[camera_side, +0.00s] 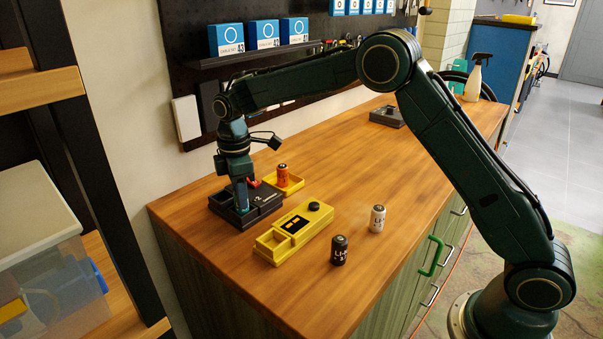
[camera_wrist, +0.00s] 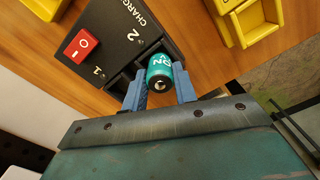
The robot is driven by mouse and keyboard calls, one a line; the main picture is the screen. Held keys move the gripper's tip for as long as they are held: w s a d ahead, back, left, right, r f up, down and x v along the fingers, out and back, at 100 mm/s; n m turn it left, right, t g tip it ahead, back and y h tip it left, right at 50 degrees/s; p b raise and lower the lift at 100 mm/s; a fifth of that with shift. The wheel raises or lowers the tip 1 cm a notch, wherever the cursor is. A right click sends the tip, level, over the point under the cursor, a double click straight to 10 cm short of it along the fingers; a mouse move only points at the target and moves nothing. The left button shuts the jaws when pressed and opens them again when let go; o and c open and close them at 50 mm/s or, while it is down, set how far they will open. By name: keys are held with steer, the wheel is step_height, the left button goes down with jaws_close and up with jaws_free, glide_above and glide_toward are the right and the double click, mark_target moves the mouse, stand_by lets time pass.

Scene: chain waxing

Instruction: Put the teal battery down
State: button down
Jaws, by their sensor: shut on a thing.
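The teal battery (camera_wrist: 159,72) is between the two blue fingers of my gripper (camera_wrist: 157,82), which is shut on it. In the wrist view its near end faces the camera. It is at the slots of the black charger (camera_wrist: 115,30), beside the mark 2. Whether it rests in the slot or is just above it I cannot tell. In the side view my gripper (camera_side: 242,200) points down at the left part of the charger (camera_side: 265,204). The battery is mostly hidden there by the fingers. The charger has a red switch (camera_wrist: 82,46).
A yellow tray (camera_side: 294,187) with an orange battery (camera_side: 282,175) stands behind the charger. A yellow tester (camera_side: 268,242) is in front of it. A black battery (camera_side: 339,250) and a white battery (camera_side: 377,218) stand upright to the right. The bench's right part is mostly clear.

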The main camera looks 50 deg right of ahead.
steer(key=shift+f, duration=0.3)
steer(key=shift+f, duration=0.1)
steer(key=c, duration=1.1)
jaws_free()
step_height(320, 180, up, 12)
steer(key=shift+r, duration=0.2)
